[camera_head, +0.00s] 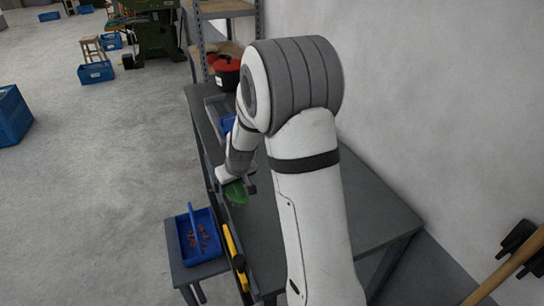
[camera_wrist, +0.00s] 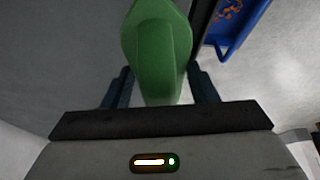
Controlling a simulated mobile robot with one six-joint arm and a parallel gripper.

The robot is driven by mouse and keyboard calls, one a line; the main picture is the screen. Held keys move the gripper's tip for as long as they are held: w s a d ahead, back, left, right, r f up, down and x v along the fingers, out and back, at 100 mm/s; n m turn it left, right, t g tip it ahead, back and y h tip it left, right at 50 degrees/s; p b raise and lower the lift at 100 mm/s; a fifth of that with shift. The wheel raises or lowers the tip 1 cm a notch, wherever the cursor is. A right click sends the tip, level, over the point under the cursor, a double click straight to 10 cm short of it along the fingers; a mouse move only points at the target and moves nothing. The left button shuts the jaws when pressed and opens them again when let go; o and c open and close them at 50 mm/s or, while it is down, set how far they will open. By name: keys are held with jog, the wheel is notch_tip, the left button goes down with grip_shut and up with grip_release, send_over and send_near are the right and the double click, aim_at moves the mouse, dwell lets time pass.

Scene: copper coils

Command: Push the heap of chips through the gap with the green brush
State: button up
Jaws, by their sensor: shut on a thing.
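My gripper (camera_wrist: 162,82) is shut on the green brush (camera_wrist: 158,40), with one dark finger on each side of it. In the head view the brush (camera_head: 236,193) is over or at the left edge of the grey table (camera_head: 262,215); I cannot tell if it touches the top. Copper-coloured chips (camera_head: 197,239) lie scattered in a blue tray (camera_head: 203,212) just below and left of the table. The chips also show in the wrist view (camera_wrist: 229,11), at upper right. I see no heap on the table and cannot make out the gap; my arm hides much of the tabletop.
The blue tray stands on a low grey stand (camera_head: 178,268). A yellow and black tool (camera_head: 234,257) lies along the table's left edge. A black pot with a red lid (camera_head: 227,72) and a shelf rack (camera_head: 222,10) stand at the far end. A wall is on the right.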

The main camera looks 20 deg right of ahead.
jog(key=shift+r+p, duration=1.45)
jog(key=shift+r, duration=1.2)
